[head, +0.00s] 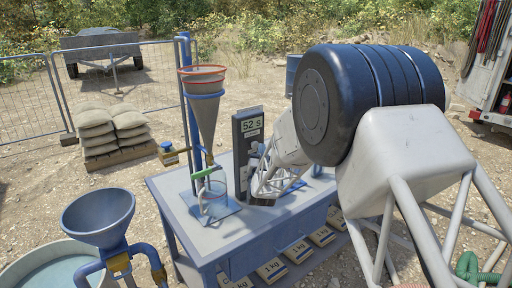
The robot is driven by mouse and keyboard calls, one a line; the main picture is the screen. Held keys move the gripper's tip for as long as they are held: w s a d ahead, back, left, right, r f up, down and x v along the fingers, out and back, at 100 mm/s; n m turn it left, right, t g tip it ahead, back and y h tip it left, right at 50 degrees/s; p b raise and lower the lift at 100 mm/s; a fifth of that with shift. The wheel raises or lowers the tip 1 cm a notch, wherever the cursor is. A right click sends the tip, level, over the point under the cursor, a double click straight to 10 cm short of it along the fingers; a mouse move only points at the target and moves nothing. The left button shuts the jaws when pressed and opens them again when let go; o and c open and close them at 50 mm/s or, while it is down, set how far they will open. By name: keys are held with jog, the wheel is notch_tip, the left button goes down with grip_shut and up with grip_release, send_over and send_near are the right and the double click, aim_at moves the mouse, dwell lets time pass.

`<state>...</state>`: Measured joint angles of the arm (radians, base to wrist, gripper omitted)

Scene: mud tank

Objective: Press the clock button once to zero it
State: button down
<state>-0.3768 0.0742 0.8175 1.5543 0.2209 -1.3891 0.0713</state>
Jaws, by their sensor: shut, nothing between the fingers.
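The clock is a tall dark panel (240,152) standing on the blue-grey table. Its lit display (251,125) reads 52 s. My gripper (255,166) is shut and empty, right at the lower front of the clock. My pale arm comes in from the right and covers part of the panel. The clock button is too small and too covered to make out. I cannot tell whether my fingertips touch the panel.
A grey funnel (205,115) on a blue post stands left of the clock, above a clear beaker (214,196). A green-handled tap (207,173) is between them. The table's front left top (225,238) is clear. A hopper (98,215) and tub stand at lower left.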

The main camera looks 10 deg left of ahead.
jog(key=shift+w+a, duration=0.7)
jog(key=shift+a, duration=0.05)
dwell(1.6)
jog(key=shift+s+d, duration=0.1)
jog(key=shift+d, duration=0.05)
jog(key=shift+s+d, duration=0.6)
dwell(0.6)
jog(key=shift+s+d, duration=1.75)
jog(key=shift+s, duration=0.05)
